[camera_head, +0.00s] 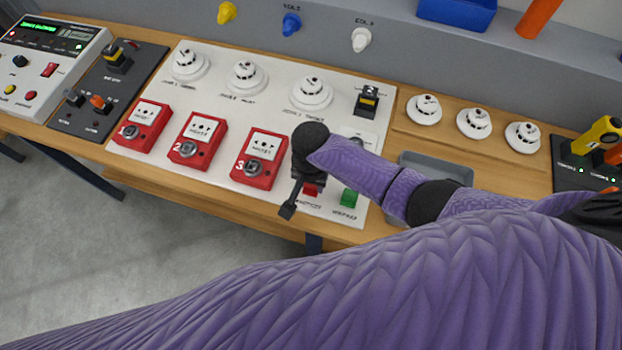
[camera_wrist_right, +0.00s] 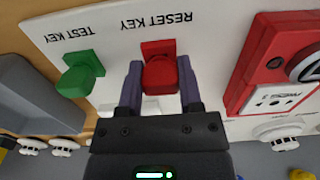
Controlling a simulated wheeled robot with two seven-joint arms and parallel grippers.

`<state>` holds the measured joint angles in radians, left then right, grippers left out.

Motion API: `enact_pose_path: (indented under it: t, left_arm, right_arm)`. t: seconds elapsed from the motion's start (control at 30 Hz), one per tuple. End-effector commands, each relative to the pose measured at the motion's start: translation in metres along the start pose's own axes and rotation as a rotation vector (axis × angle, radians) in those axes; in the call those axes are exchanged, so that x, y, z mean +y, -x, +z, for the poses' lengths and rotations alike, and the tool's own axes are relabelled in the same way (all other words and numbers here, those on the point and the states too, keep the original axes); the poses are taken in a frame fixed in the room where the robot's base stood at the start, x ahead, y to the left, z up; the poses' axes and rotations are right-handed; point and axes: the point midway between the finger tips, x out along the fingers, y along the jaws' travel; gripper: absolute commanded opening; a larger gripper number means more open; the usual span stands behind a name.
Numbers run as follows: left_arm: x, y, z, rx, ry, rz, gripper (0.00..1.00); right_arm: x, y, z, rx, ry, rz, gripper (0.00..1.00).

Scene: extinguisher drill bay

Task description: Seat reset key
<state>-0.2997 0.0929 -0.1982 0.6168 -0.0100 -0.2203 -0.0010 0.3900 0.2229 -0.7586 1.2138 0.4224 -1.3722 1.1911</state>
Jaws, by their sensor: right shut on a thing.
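The red reset key (camera_wrist_right: 162,74) is between the two fingers of my right gripper (camera_wrist_right: 161,88) in the right wrist view, beside the printed words RESET KEY. My right gripper is shut on it, close to the white panel (camera_wrist_right: 112,28). A red piece lies against the panel right behind the key; I cannot tell how deep the key sits. In the head view my right gripper (camera_head: 306,182) partly covers the red key (camera_head: 312,189). The green test key (camera_head: 349,198) stands to its right; it also shows in the wrist view (camera_wrist_right: 80,74). My left gripper is not in view.
Several red call points, among them one marked 3 (camera_head: 258,160), lie left of my gripper. White detectors (camera_head: 311,92) are mounted behind. A grey tray (camera_head: 437,166) is to the right, partly behind my arm. Floor is clear in front of the bench.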

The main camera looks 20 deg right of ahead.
Motion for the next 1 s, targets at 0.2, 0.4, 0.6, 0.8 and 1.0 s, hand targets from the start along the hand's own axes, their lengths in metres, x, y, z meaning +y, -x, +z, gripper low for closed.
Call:
enact_pose_path:
  t: [0.2,0.4,0.6,0.8,1.0]
  left_arm:
    - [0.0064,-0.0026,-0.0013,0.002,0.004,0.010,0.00]
    - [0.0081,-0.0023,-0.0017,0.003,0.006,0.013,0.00]
    - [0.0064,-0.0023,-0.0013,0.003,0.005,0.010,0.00]
    - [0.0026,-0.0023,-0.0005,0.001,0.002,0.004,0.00]
    - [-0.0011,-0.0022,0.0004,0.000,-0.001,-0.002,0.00]
  right_arm:
    - [0.0001,-0.0039,0.0001,0.000,0.000,0.001,0.00]
    - [0.0001,-0.0037,0.0001,0.000,0.000,0.001,0.48]
    - [0.0001,-0.0036,0.0001,0.000,0.000,0.001,0.87]
    - [0.0001,-0.0037,0.0001,0.000,0.000,0.001,0.95]
    - [0.0001,-0.0037,0.0001,0.000,0.000,0.001,1.00]
